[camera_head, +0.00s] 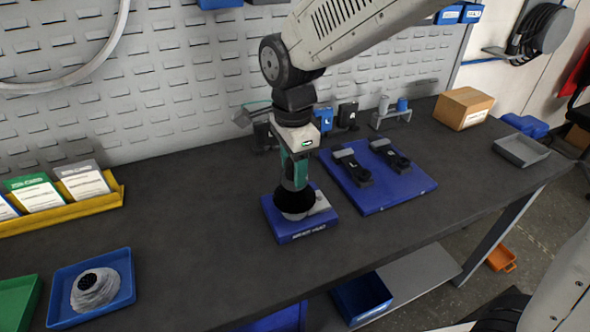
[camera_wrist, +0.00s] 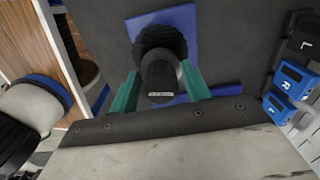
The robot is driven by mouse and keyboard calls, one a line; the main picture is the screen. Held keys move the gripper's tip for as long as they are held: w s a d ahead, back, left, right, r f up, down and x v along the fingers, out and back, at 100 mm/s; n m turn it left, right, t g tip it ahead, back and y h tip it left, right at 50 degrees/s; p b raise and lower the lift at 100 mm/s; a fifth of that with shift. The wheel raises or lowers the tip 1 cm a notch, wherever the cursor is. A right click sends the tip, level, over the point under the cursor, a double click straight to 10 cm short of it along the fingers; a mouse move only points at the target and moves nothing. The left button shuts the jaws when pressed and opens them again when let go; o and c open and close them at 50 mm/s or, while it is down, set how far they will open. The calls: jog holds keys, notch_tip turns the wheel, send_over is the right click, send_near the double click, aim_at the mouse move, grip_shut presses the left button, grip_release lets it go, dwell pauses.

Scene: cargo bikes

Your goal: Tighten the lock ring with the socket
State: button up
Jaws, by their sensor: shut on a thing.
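My gripper (camera_head: 294,176) points down over a blue block (camera_head: 291,237) on the dark bench. Its green fingers are shut on a black socket (camera_head: 294,201), and it also shows in the wrist view (camera_wrist: 160,86). In that view the socket (camera_wrist: 160,72) is a dark cylinder between the fingers, with a wider ribbed black part beyond it. The socket's lower end is down at a grey metal part (camera_head: 318,205) on the block. It appears to touch that part, but the contact is hidden. I cannot make out the lock ring; the socket covers that spot.
A blue board (camera_head: 408,196) with two black parts lies close on the right. A blue tray (camera_head: 66,318) with a grey ribbed part is at lower left. A yellow rack (camera_head: 60,221) stands left, a cardboard box (camera_head: 463,108) back right. Bench between tray and block is clear.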

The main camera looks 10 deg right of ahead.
dwell(0.3)
jog(key=shift+r, duration=1.1)
jog(key=shift+r, duration=2.5)
